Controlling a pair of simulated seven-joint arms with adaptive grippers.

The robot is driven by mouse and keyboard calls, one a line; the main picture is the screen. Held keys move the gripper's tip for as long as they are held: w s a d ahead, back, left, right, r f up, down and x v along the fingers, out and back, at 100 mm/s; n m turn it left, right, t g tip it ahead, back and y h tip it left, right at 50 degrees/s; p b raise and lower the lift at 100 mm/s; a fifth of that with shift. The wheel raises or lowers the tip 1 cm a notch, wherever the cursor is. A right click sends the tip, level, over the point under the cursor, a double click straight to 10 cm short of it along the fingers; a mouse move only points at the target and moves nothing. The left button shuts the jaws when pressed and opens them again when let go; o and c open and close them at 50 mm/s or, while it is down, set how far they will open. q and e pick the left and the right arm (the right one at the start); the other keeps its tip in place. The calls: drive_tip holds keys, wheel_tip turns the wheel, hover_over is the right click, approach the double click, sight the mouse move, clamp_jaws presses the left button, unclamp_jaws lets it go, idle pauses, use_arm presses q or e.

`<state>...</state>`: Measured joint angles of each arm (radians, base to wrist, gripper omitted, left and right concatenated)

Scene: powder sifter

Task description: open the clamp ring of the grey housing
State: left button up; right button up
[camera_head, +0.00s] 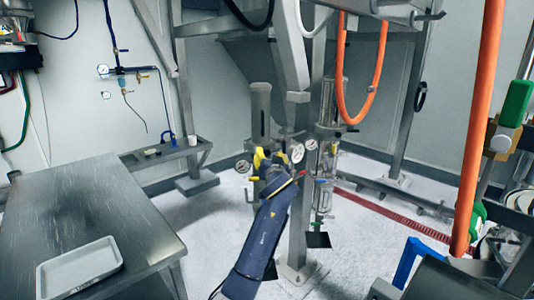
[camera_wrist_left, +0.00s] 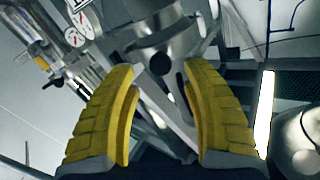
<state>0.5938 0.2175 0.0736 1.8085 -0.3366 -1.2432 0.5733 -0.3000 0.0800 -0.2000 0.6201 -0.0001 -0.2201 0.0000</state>
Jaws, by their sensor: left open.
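My left gripper (camera_head: 268,160) is in the middle of the head view, at the end of my dark blue arm, in front of the gauges and steel posts. In the left wrist view its two yellow ribbed fingers (camera_wrist_left: 160,78) stand wide apart with nothing between them. A grey metal cylindrical part (camera_wrist_left: 150,28) lies beyond the fingertips at the top of that view; I cannot tell whether they touch. I cannot identify the grey housing or its clamp ring for certain in either view. My right gripper is not in view.
A steel table (camera_head: 95,215) with a grey tray (camera_head: 80,268) stands at the left. Pressure gauges (camera_head: 297,152) sit close to my left gripper. An orange hose (camera_head: 478,120) hangs at the right, near a green handle (camera_head: 516,103). White floor lies open between the table and posts.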

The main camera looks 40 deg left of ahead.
sight(267, 152)
use_arm(q)
drive_tip(key=shift+x, duration=2.05)
clamp_jaws()
drive_tip(key=shift+r, duration=0.1)
